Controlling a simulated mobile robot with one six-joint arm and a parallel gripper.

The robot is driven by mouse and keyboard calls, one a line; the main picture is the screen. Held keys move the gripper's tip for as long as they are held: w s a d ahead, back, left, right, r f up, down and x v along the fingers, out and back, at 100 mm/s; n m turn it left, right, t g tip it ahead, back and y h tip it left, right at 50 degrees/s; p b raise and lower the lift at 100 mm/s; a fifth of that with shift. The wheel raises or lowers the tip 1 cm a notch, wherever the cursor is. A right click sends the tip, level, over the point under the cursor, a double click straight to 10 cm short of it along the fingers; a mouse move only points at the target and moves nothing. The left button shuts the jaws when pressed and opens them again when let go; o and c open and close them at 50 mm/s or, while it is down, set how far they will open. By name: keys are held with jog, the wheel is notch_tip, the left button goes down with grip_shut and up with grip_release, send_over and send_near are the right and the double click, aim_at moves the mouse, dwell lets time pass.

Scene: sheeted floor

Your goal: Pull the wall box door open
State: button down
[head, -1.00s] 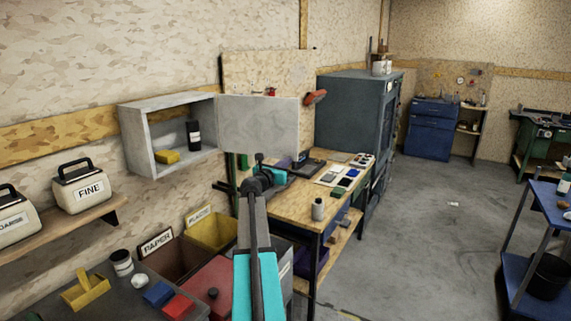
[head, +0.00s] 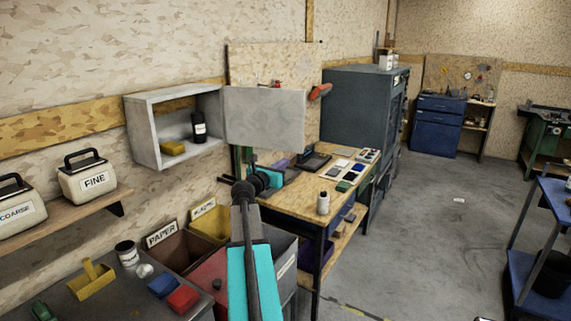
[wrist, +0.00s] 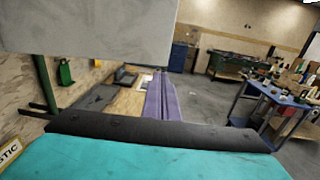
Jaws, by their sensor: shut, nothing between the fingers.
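The grey wall box (head: 140,138) hangs on the left wall with its front open. Its pale door (head: 265,117) stands swung wide out to the right, and its lower part also fills the upper left of the wrist view (wrist: 100,25). Inside the box are a dark bottle (head: 199,128) and a yellow block (head: 172,148). My gripper (head: 282,163) is below the door, apart from it, with its purple fingers shut and empty. In the wrist view the fingers (wrist: 166,78) point out over the workbench, under the door's lower edge.
A wooden workbench (head: 300,198) with small items stands under the door. Labelled bins (head: 180,258) and a dark table (head: 70,305) lie below the box. A tall grey cabinet (head: 355,110) stands behind. The floor to the right is open up to a blue cart (head: 545,200).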

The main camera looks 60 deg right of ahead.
jog(key=shift+s+a+b, duration=0.15)
jog(key=shift+a+b, duration=0.5)
jog(key=shift+a, duration=1.9)
